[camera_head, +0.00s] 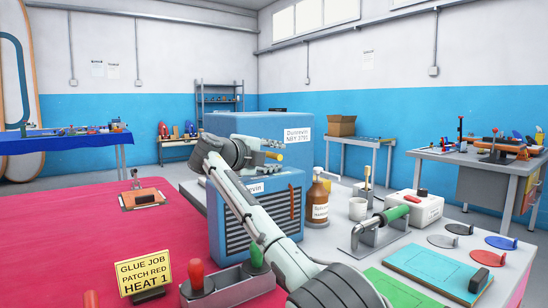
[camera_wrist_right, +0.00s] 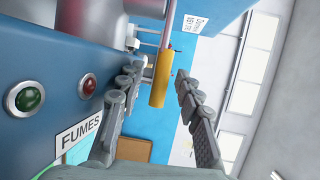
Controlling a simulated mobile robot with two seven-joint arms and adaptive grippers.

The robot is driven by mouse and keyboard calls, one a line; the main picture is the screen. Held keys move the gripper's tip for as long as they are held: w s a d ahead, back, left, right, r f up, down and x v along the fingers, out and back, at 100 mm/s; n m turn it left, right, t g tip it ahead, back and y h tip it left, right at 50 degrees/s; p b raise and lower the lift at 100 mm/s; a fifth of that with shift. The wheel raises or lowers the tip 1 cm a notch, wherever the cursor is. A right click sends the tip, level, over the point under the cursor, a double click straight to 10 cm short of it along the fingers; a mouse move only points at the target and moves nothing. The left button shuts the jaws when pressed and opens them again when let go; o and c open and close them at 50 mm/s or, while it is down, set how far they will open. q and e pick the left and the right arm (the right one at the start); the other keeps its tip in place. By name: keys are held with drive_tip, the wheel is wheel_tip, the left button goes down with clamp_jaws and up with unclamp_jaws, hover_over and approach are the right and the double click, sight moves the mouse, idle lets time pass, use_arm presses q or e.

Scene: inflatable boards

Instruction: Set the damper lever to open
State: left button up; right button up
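The damper lever has a yellow grip (camera_wrist_right: 160,79) on a pinkish metal rod in the right wrist view. It stands in front of a blue wall. In the head view a small yellow piece (camera_head: 274,156) shows at my right gripper (camera_head: 272,150), beside the blue extractor cabinet (camera_head: 240,123). My right gripper (camera_wrist_right: 158,72) is open, its two fingers on either side of the yellow grip, with a visible gap at the right finger. I cannot tell whether the left finger touches it. My right arm hides part of the cabinet front. My left gripper is not in view.
A panel with a green lamp (camera_wrist_right: 30,97), a red lamp (camera_wrist_right: 87,86) and a FUMES label (camera_wrist_right: 78,137) is close to the left finger.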

drive_tip(key=shift+s+a, duration=0.1)
drive_tip(key=shift+s+a+r, duration=0.1)
drive_tip(key=shift+s+a, duration=0.1)
drive_tip(key=shift+s, duration=0.1)
drive_tip(key=v, duration=1.1)
